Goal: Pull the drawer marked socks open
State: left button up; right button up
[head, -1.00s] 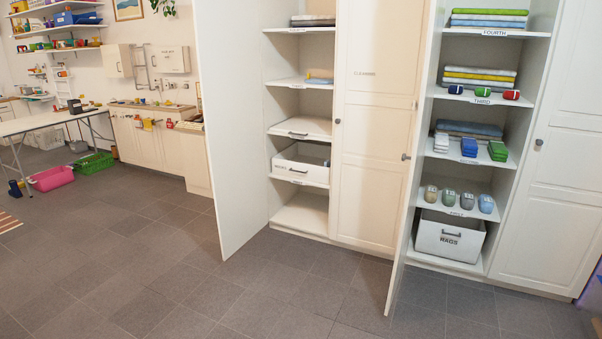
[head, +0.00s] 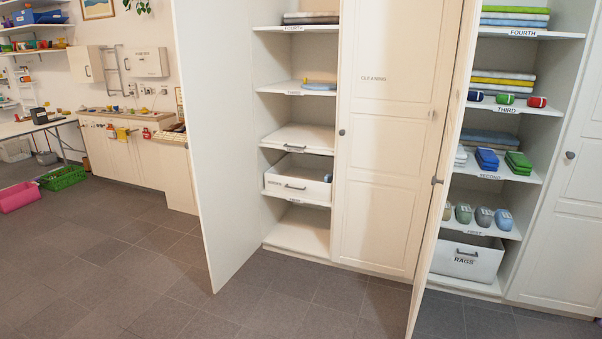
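A white drawer or box (head: 312,190) with a dark handle sits on a low shelf of the open middle cupboard in the head view. The small lettering at its front left is too small to read surely, so I cannot tell whether it says socks. Above it is a white shelf or shallow drawer (head: 303,135) with a dark handle at its front edge and no readable mark. A white box marked RAGS (head: 462,262) stands at the bottom of the right cupboard. Neither of my grippers is in view.
Open cupboard doors stand out into the room at the left (head: 205,140) and between the cupboards (head: 443,170). A closed door marked CLEANING (head: 385,150) is between them. The grey floor (head: 130,270) in front is clear. A pink tub (head: 17,194) and a green crate (head: 63,178) lie far left.

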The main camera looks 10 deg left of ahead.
aim_at(299, 174)
jog(key=i+j+u, duration=0.3)
jog(key=i, duration=0.2)
jog(key=i+j+u, duration=0.3)
jog(key=i, duration=0.2)
jog(key=i+u, duration=0.35)
jog(key=i, duration=0.15)
